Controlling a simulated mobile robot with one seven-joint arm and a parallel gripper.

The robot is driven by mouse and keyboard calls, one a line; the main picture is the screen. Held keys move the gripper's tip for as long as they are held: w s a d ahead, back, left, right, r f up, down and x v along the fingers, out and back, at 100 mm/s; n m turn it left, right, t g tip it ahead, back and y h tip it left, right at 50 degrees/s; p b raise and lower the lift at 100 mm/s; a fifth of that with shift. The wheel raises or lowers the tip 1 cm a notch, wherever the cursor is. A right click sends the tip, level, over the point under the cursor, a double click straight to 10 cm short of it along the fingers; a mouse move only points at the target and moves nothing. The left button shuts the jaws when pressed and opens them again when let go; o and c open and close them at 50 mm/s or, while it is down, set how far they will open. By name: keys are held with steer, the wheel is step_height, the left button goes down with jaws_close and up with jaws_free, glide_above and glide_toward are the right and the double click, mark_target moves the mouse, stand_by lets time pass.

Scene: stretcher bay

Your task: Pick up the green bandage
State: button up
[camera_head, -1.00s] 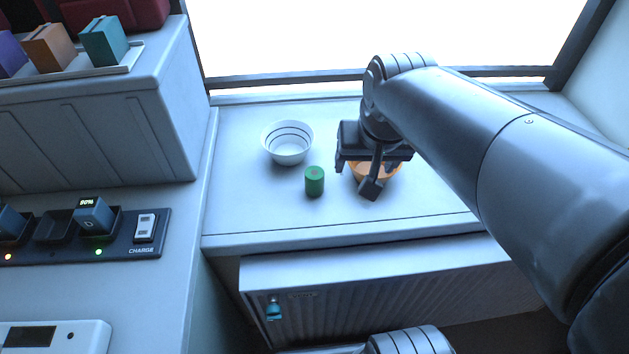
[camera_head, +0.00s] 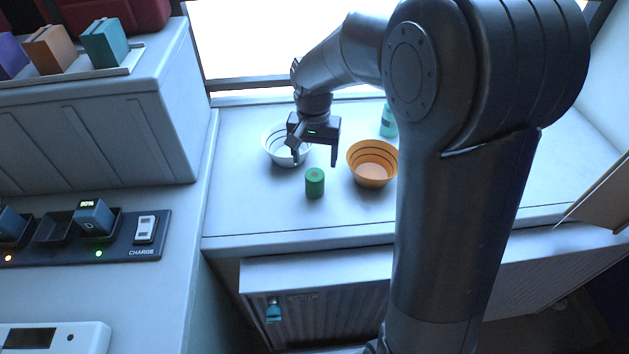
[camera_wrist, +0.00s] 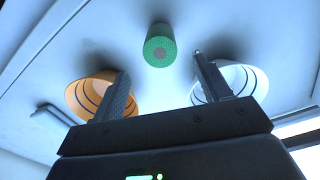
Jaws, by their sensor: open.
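The green bandage (camera_head: 315,183) is a small upright roll on the white counter, in front of and between the two bowls. It also shows in the wrist view (camera_wrist: 160,46), near the top middle, beyond my fingertips. My gripper (camera_head: 314,160) is open and empty above and just behind the bandage, pointing down. In the wrist view its two fingers (camera_wrist: 161,72) are spread wide, with the bandage lying between their lines and apart from both.
A white bowl (camera_head: 281,157) stands left behind the bandage, partly hidden by my gripper. An orange bowl (camera_head: 372,175) stands to its right. A teal bottle (camera_head: 388,122) is farther back, partly hidden by my arm. The counter (camera_head: 260,215) in front of the bandage is clear.

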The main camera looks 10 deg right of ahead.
mark_target(314, 174)
step_height(314, 174, down, 10)
steer(key=shift+s+r, duration=0.1)
steer(key=shift+r, duration=0.1)
stand_by(0.3)
steer(key=c, duration=1.1)
